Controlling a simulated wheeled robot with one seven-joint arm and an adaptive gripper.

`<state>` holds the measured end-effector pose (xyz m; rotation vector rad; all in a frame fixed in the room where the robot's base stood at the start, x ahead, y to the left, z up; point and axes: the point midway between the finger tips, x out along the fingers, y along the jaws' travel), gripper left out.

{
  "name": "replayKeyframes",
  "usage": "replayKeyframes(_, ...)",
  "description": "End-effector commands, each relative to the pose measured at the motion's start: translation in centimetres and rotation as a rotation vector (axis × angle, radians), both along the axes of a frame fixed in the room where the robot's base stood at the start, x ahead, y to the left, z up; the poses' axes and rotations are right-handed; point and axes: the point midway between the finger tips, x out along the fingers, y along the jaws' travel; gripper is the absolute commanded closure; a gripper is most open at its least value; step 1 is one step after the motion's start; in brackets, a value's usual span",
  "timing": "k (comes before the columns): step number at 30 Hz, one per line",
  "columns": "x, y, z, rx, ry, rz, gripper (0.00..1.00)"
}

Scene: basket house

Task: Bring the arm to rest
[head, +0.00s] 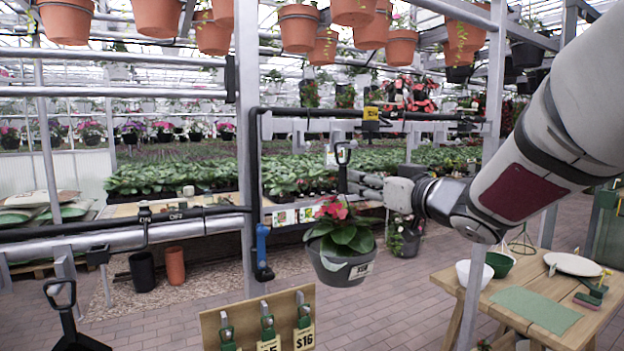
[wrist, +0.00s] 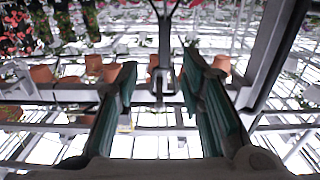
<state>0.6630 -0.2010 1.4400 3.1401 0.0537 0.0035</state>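My gripper (head: 358,182) is held out level at the end of my arm, which comes in from the upper right. In the wrist view its two fingers are apart and my gripper (wrist: 160,68) is open. The black hook-shaped hanger (head: 342,155) of a potted plant is just beyond or between the fingertips; the hanger also shows in the wrist view (wrist: 164,45). I cannot tell whether they touch. The grey pot (head: 340,268) with red flowers and a price tag hangs below and left of my gripper. The hanger's top contact is unclear.
A metal post (head: 247,130) and horizontal rails stand left of my gripper. Terracotta pots (head: 298,28) hang overhead. A wooden table (head: 440,280) with bowls and a green mat (head: 537,309) is at lower right. Brick floor lies open in the lower middle.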

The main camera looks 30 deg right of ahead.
Motion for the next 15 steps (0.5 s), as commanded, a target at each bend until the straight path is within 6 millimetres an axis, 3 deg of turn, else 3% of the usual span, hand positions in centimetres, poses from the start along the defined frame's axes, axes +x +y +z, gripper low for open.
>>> replayKeyframes(6, -2.9, -0.1, 0.1, -0.001, -0.002, 0.000, 0.64)
replayKeyframes(15, -3.5, 0.1, 0.5, -0.027, 0.023, -0.106, 0.64)
